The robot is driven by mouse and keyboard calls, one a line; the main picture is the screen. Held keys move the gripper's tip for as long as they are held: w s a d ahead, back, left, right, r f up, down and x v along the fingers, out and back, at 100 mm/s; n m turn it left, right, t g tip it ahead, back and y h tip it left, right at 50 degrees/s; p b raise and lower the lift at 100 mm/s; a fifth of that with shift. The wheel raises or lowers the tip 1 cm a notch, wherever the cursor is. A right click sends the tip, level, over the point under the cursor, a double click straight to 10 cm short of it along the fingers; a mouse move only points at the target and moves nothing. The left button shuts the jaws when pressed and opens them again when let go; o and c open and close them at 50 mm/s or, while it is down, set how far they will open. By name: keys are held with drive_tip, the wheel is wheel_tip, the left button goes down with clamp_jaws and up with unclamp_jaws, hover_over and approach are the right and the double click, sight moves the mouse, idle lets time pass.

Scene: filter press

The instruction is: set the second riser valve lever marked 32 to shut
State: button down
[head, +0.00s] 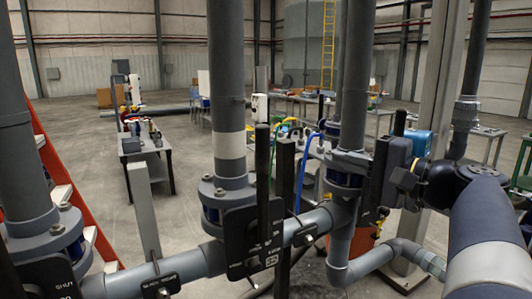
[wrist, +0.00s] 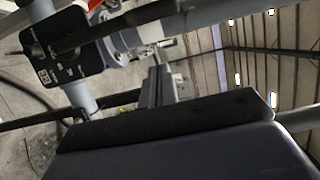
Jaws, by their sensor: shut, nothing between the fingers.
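The second riser (head: 228,120) is a grey pipe with a pale band. At its foot is a dark plate (head: 238,232) with white lettering and a small number tag, too small to read surely. A long dark lever (head: 263,180) stands upright in front of this plate. My gripper reaches in from the right, near the third riser (head: 355,80); its fingertips are not clear in the head view. In the wrist view my gripper (wrist: 157,62) is shut and empty. A dark lettered plate (wrist: 62,48) with a dark lever (wrist: 125,22) lies up and left of the fingers, apart from them.
The first riser (head: 22,140) stands at the left with its own lettered plate (head: 48,278). A horizontal pipe (head: 190,265) links the risers. A dark upright bar (head: 284,185) stands right of the second lever. A red ladder (head: 62,175) leans at left.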

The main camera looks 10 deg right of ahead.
drive_tip(key=s+a+p+x, duration=0.1)
drive_tip(key=a+p+x, duration=0.1)
drive_tip(key=x, duration=1)
drive_tip(key=shift+s+a+p, duration=0.15)
drive_tip(key=shift+s+p, duration=0.25)
